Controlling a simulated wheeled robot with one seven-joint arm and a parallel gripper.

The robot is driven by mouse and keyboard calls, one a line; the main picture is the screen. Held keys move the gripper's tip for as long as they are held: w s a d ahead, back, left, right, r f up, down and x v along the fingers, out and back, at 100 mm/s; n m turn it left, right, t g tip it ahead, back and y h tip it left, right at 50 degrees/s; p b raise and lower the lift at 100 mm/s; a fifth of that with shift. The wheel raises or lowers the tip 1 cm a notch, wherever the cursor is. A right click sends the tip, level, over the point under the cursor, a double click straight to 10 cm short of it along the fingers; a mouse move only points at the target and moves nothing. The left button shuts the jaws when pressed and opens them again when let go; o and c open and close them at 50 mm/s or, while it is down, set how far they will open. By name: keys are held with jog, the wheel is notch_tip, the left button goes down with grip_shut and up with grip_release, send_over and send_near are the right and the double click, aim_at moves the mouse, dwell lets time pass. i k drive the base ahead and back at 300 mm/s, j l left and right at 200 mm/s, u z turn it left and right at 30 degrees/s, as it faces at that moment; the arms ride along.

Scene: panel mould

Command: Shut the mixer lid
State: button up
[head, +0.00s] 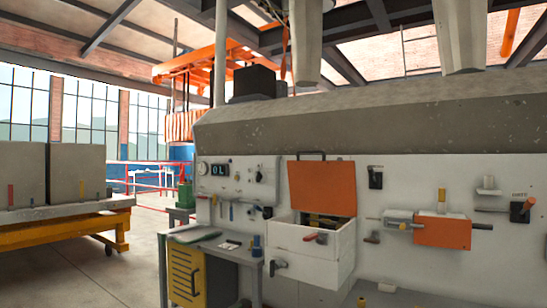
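The mixer looks to be the white box (337,246) mounted on the white wall panel in the middle of the head view. Its orange lid (322,187) stands raised against the panel, with a dark handle (311,154) along its top edge. The box is open at the top, and dark parts show inside; its contents are too small to make out. A red-handled piece (315,238) sits at the front of the box, and a dark handle (279,265) is below it at the left. My gripper is not in view.
A grey workbench (218,245) with a yellow cabinet (186,275) stands left of the mixer. An orange box (443,232) and several handles project from the panel at right. A yellow cart (70,236) with grey blocks stands far left. Open floor (110,280) lies between cart and bench.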

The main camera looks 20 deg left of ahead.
aim_at(324, 186)
jog(key=i+j+u, duration=0.1)
jog(key=j+u, duration=0.25)
jog(key=i+j+u, duration=0.15)
jog(key=j+u, duration=0.25)
jog(key=j, duration=0.15)
